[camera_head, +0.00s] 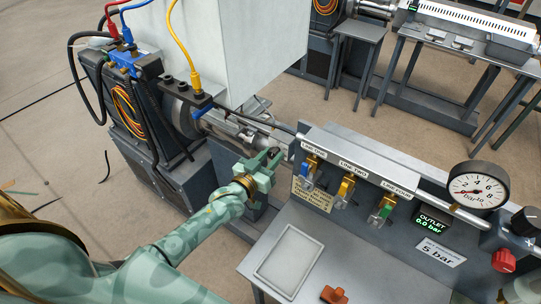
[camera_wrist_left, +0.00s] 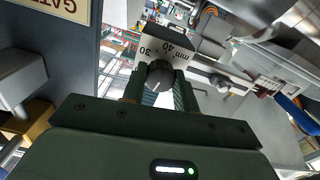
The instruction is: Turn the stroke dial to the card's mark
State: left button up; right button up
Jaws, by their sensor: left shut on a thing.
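The stroke dial (camera_wrist_left: 159,77) is a dark knob with a pale pointer line, seen close up in the left wrist view. Its white scale (camera_wrist_left: 165,50) reads mm, 40 and 30. My left gripper (camera_wrist_left: 158,92) is shut on the dial, one finger on each side. In the head view, my left gripper (camera_head: 265,168) is at the machine's shaft end, left of the valve panel, and mostly hides the dial. A cream card (camera_head: 313,194) with small unreadable print is on the panel's left end; I cannot tell its mark. My right gripper is not in view.
The valve panel (camera_head: 390,160) carries several coloured valves and a pressure gauge (camera_head: 479,187). A grey tray (camera_head: 289,258) and an orange piece (camera_head: 333,295) lie on the table in front. Cables hang around the machine at the left.

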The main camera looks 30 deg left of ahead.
pick_arm(q)
jog(key=m, duration=0.2)
jog(key=shift+m+p, duration=0.35)
jog(key=shift+m, duration=0.05)
jog(key=m, duration=0.2)
jog(key=shift+m, duration=0.4)
jog(key=m, duration=0.5)
jog(key=m+b, duration=0.1)
jog(key=m, duration=0.4)
jog(key=shift+f+m, duration=0.15)
jog(key=shift+m, duration=0.25)
jog(key=m+b, duration=0.2)
jog(key=m, duration=0.3)
jog(key=o, duration=1)
jog(key=shift+c, duration=0.2)
